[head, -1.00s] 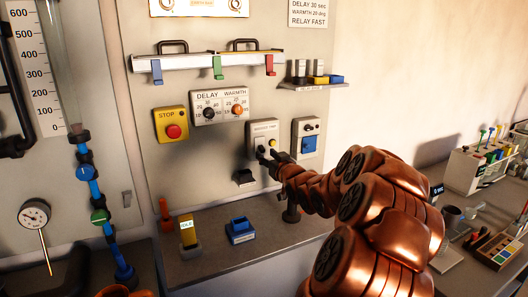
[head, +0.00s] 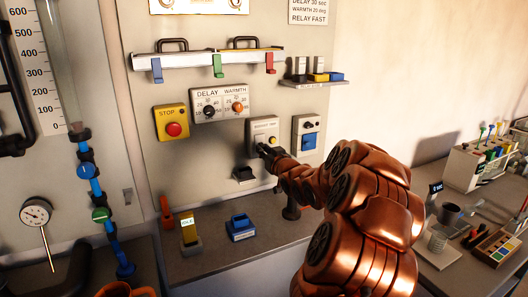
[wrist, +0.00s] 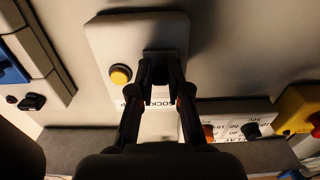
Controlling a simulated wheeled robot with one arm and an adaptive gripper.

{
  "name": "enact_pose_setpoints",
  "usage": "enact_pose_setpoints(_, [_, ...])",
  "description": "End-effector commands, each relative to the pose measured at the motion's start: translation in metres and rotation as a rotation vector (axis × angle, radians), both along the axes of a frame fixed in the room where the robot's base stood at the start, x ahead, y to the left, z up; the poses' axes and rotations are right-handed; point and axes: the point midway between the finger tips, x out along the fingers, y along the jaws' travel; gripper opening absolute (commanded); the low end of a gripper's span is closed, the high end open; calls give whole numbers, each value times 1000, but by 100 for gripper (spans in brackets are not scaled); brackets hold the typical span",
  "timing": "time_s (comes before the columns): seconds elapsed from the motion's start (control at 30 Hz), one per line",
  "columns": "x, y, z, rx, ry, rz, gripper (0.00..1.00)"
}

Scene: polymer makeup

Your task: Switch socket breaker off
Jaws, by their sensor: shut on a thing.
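The socket breaker (head: 262,127) is a pale box on the grey wall panel, with a label and a small yellow lamp (head: 272,140). In the wrist view the breaker plate (wrist: 105,40) appears upside down, with the yellow lamp (wrist: 120,75) left of the fingers. My gripper (head: 264,150) is at the lower part of the box. In the wrist view my gripper (wrist: 161,68) has both fingers closed around the dark switch (wrist: 161,57) of the breaker. The fingers hide much of the switch and part of the label, so its on or off position cannot be read.
Right of the breaker is a box with a blue cover (head: 309,141). Left are the DELAY/WARMTH panel (head: 220,104) and the yellow STOP box (head: 171,123). A black holder (head: 244,174) projects just below left. The counter below holds a blue block (head: 240,228).

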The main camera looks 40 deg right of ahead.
Motion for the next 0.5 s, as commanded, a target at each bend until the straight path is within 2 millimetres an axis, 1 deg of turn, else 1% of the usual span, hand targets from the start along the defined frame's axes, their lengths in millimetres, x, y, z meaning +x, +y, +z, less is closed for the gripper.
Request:
enact_pose_setpoints(0.27, [0, 0, 0, 0, 0, 0, 0])
enact_pose_setpoints(0.5, [1, 0, -5, -10, -27, 1, 0])
